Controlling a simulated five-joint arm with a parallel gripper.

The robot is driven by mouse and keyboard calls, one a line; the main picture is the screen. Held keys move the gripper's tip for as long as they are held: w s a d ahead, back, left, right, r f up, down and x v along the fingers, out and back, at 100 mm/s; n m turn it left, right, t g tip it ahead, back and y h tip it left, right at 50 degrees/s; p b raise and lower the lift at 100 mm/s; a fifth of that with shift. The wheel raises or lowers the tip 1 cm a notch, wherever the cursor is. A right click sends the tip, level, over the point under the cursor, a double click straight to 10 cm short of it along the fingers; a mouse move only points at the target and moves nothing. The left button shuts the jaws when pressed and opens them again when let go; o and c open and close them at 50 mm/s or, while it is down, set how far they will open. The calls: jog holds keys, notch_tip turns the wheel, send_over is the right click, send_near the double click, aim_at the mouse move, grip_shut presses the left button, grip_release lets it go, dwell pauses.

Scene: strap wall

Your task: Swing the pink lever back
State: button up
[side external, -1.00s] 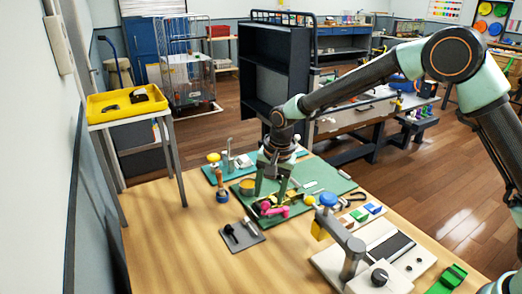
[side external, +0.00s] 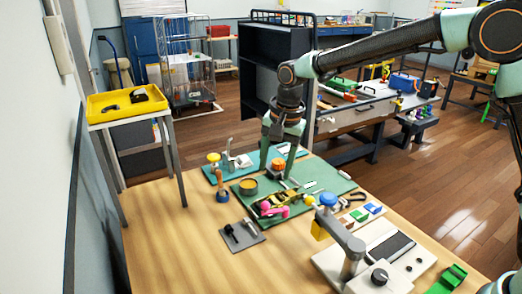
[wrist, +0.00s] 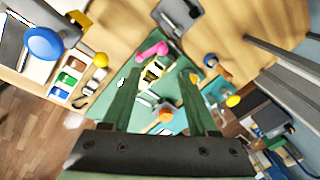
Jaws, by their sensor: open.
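The pink lever (side external: 276,211) is on a fixture at the front of the green board (side external: 245,188), beside yellow and black parts. In the wrist view the pink lever (wrist: 153,50) lies beyond my fingertips, toward the top of the picture. My gripper (side external: 276,174) is open, pointing down above the back part of the board, apart from the lever. In the wrist view its two green fingers (wrist: 160,78) are spread with nothing held between them. An orange knob (side external: 278,164) shows between the fingers in the side view.
A grey plate with black tools (side external: 242,236) lies in front of the board. A wooden-handled tool (side external: 221,188) stands left. A device with a blue knob (side external: 328,199) stands right. The front left of the table is clear.

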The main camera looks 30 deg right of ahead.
aim_at(266, 202)
jog(key=f+m, duration=0.1)
jog(key=f, duration=0.3)
jog(key=w+f+m, duration=0.1)
jog(key=f, duration=0.3)
jog(key=w+a+f+m, duration=0.1)
jog(key=f+m, duration=0.1)
jog(key=f, duration=0.1)
jog(key=shift+f, duration=0.4)
